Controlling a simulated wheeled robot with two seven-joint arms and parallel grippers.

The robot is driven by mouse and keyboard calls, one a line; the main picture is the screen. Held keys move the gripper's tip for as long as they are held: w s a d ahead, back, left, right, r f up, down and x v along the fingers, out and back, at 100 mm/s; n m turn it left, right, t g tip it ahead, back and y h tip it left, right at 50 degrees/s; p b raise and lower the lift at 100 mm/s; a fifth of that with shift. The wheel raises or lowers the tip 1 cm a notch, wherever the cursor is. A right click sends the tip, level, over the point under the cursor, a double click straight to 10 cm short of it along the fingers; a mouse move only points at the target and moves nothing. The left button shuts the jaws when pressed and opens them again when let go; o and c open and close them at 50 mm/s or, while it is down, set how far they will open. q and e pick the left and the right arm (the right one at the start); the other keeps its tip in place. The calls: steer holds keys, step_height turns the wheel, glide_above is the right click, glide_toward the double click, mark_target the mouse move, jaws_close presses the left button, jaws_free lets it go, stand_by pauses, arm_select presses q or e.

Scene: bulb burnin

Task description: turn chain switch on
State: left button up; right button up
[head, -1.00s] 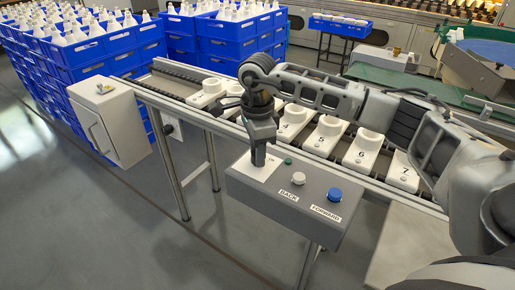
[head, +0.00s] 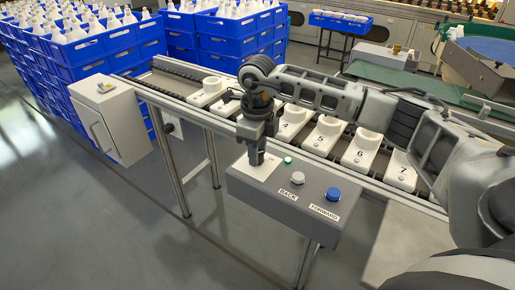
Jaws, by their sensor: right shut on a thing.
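A grey control box (head: 262,197) stands in front of the conveyor. It has a white plate (head: 244,166) at its left, a small green lamp (head: 288,160) that looks lit, a white button (head: 298,178) above the label BACK and a blue button (head: 334,194) above the label FORWARD. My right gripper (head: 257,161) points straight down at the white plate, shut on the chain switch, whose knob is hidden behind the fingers. My left gripper is out of view.
Behind the box runs the conveyor with numbered white holders (head: 327,134) on its chain. A grey cabinet (head: 112,130) is at the left. Blue crates (head: 122,40) of white bulbs are stacked behind. The floor in front is clear.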

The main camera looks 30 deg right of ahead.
steer(key=shift+r, duration=0.1)
stand_by(0.4)
steer(key=o, duration=1)
steer(key=shift+c, duration=0.2)
step_height(320, 180, up, 16)
steer(key=shift+p, duration=0.3)
